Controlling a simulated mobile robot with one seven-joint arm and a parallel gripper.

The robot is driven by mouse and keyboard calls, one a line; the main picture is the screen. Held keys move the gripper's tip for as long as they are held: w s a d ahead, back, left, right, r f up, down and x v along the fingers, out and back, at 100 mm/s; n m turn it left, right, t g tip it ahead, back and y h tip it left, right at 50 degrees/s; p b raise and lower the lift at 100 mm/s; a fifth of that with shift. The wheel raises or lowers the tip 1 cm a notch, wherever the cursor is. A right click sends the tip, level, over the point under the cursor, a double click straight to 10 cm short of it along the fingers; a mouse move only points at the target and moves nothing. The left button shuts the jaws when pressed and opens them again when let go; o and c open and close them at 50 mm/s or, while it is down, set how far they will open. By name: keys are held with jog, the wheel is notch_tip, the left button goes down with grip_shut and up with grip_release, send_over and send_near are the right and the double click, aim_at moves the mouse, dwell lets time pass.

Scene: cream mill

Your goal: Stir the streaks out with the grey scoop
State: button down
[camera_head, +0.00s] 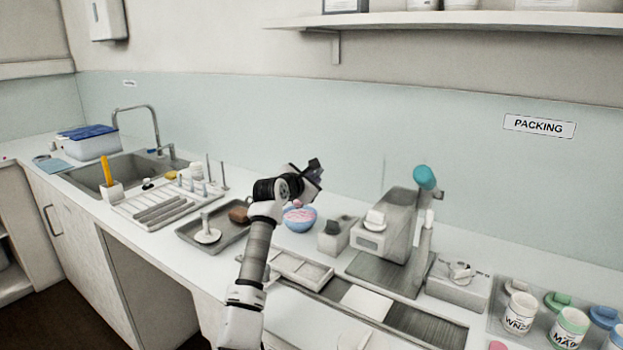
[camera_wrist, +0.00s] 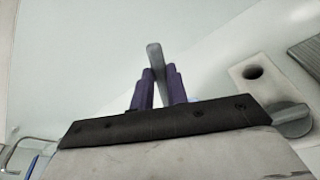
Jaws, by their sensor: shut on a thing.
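My gripper (camera_wrist: 161,74) is shut on the grey scoop (camera_wrist: 154,52); its grey end sticks up between the purple fingers in the wrist view. In the head view my gripper (camera_head: 313,172) is above and slightly right of a blue bowl (camera_head: 301,227). The bowl holds a pink mix (camera_head: 299,214) with paler patches; single streaks are too small to make out. The scoop's lower end is hidden, so I cannot tell whether it touches the mix.
A grey tray (camera_head: 228,243) with a brown item (camera_head: 239,214) lies left of the bowl. A small grey block with a hole (camera_head: 334,238) and a grey machine (camera_head: 393,229) stand close on the right.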

jog(key=shift+f+b, duration=1.1)
jog(key=shift+f, duration=1.7)
jog(key=shift+f, duration=0.15)
jog(key=shift+d+f+p, duration=0.1)
jog(key=shift+d+p, duration=0.2)
jog(key=shift+p, duration=0.05)
dwell(0.5)
notch_tip(320, 180, up, 11)
jog(key=p, duration=0.7)
jog(key=shift+f, duration=0.2)
dwell(0.5)
jog(key=shift+f, duration=0.1)
dwell(0.4)
